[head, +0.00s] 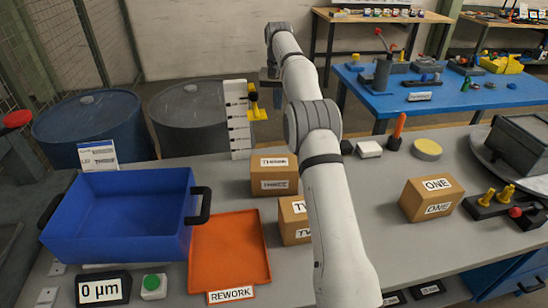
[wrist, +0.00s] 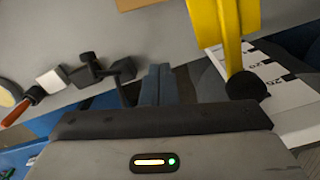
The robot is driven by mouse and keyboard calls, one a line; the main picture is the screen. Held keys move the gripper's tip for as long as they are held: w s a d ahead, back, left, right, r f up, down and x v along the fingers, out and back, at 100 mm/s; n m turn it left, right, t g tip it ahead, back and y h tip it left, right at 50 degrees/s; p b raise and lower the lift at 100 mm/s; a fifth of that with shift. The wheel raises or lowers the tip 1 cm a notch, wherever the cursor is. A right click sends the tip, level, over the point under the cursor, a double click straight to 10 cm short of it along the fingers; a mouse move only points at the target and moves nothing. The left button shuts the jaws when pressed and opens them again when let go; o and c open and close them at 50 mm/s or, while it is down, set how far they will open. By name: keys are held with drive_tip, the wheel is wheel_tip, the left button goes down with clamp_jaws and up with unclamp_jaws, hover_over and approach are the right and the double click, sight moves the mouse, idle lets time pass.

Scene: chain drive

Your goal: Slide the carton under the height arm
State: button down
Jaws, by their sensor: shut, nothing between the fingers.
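Three brown cartons stand on the grey table: carton THREE (head: 274,168) nearest the height gauge, carton TWO (head: 289,229) in front of it and partly hidden by my arm, and carton ONE (head: 417,207) to the right. The gauge has a white scale column (head: 236,130) with a yellow height arm (head: 255,105). In the wrist view the yellow arm (wrist: 229,35) ends in a black tip, beside the scale (wrist: 275,95). My gripper (wrist: 158,84) is shut and empty, left of that tip. A carton edge (wrist: 137,3) shows at the top.
A blue bin (head: 115,220), an orange REWORK tray (head: 228,255) and a 0 µm display (head: 102,291) occupy the left. A yellow disc (head: 427,149) and a white block (head: 369,149) stand at the back right. Bare table lies between cartons THREE and ONE, under my arm.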

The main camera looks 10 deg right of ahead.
sight(277, 157)
wheel_tip(277, 157, down, 20)
drive_tip(key=shift+r+b, duration=0.1)
drive_tip(key=shift+b, duration=0.65)
drive_tip(key=shift+s+a, duration=0.2)
drive_tip(key=shift+s, duration=0.45)
drive_tip(key=shift+s+a, duration=0.15)
drive_tip(key=shift+s, duration=0.45)
drive_tip(key=shift+s+a, duration=0.2)
drive_tip(key=shift+s, duration=0.5)
